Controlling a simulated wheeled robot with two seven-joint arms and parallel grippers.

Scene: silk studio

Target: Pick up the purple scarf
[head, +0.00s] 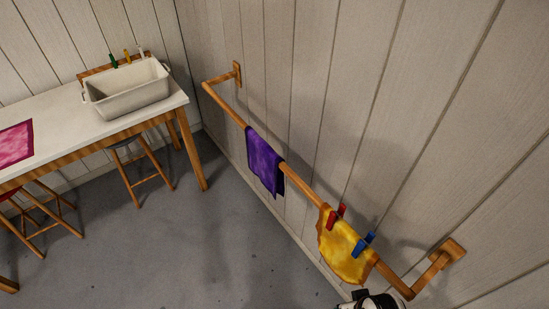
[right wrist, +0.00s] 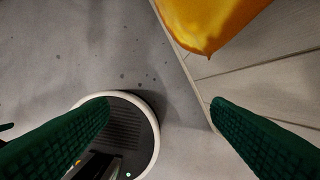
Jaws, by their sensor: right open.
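The purple scarf (head: 264,162) hangs folded over a wooden wall rail (head: 304,187), near the rail's middle, in the head view. My right gripper shows in the right wrist view as two green ridged fingers (right wrist: 158,118) set wide apart, with nothing between them. In the head view only a white and black piece of my right arm shows at the bottom edge, below the yellow scarf and well away from the purple one. The purple scarf is not in the right wrist view. My left gripper is in neither view.
A yellow scarf (head: 342,250) hangs on the rail's near end with a red clip (head: 336,217) and a blue clip (head: 364,244). A table (head: 60,116) with a grey basin (head: 128,90) and a pink cloth (head: 13,144) stands left, stools beneath. The floor between is clear.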

